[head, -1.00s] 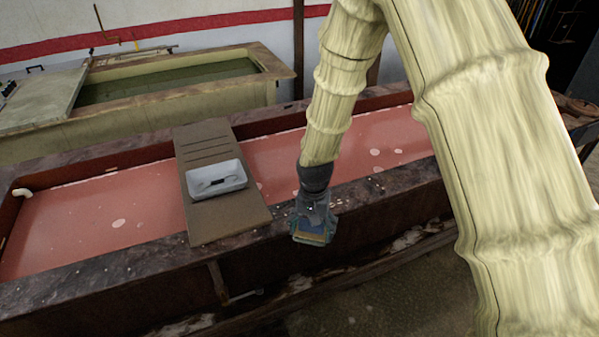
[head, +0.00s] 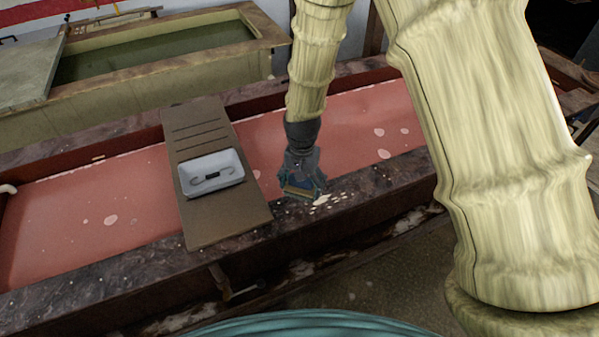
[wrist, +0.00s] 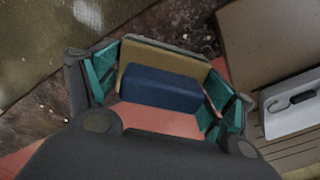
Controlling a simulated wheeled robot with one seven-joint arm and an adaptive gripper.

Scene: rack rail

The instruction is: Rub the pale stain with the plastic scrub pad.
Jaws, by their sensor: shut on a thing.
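My gripper (head: 302,186) is shut on the scrub pad (head: 297,191), gripping it by its sides. In the wrist view the pad has a dark blue block (wrist: 160,88) and a tan layer (wrist: 165,62) between the teal fingertips. A pale stain (head: 321,199) shows as a cream patch with small flecks on the dark stone ledge of the trough. The pad is just left of the stain in the head view, over the ledge's inner edge. I cannot tell whether it touches the ledge. The stain is not clearly seen in the wrist view.
A brown board (head: 225,222) lies across the trough left of my gripper, bearing a white tray (head: 232,180) with a dark hook-shaped thing inside. The trough's reddish floor (head: 60,225) has pale spots. A second trough (head: 250,48) of greenish liquid stands behind.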

